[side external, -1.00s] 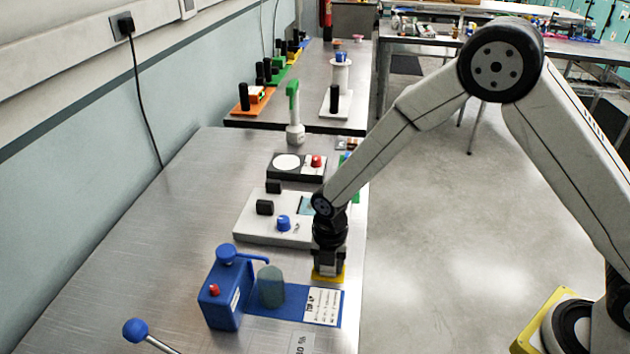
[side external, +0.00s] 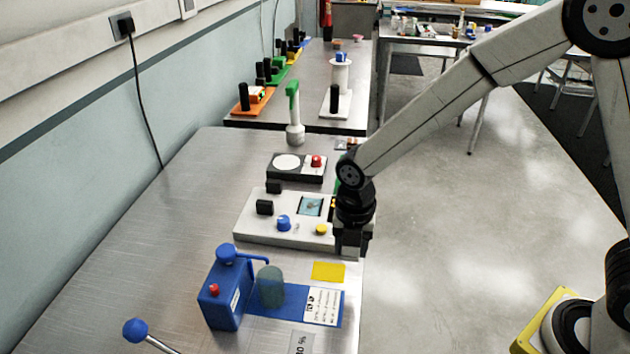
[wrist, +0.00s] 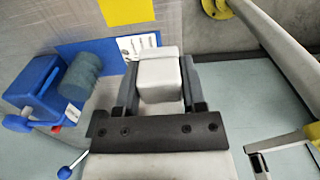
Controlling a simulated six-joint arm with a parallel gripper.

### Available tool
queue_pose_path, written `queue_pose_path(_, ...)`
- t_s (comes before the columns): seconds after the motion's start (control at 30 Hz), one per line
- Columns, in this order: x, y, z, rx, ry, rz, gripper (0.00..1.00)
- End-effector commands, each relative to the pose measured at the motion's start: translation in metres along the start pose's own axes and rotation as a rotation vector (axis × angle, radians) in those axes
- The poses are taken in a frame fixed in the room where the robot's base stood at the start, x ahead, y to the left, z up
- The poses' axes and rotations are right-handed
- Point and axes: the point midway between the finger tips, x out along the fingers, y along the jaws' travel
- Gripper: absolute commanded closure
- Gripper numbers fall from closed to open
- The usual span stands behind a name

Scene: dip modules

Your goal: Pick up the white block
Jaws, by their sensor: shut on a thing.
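The white block (wrist: 159,77) shows in the wrist view between the two fingers of my gripper (wrist: 159,85). The fingers are shut on its sides. In the side view my gripper (side external: 351,243) hangs at the table's right edge, beside the white-grey control module. I cannot make out the block clearly there. How high the block is above the table is hard to tell.
A yellow square (side external: 328,271) lies flat on the table. Beside it is a blue module (side external: 222,297) with a grey-green cylinder (side external: 271,286). A white-grey module (side external: 262,229) with knobs and a screen stands behind. Open floor lies right of the table edge (side external: 361,300).

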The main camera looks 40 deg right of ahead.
Motion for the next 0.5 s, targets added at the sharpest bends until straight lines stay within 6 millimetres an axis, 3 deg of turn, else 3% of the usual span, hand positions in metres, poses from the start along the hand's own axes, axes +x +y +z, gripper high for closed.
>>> queue_pose_path(0.5, -0.033, -0.062, -0.035, -0.001, -0.001, 0.001, 1.00)
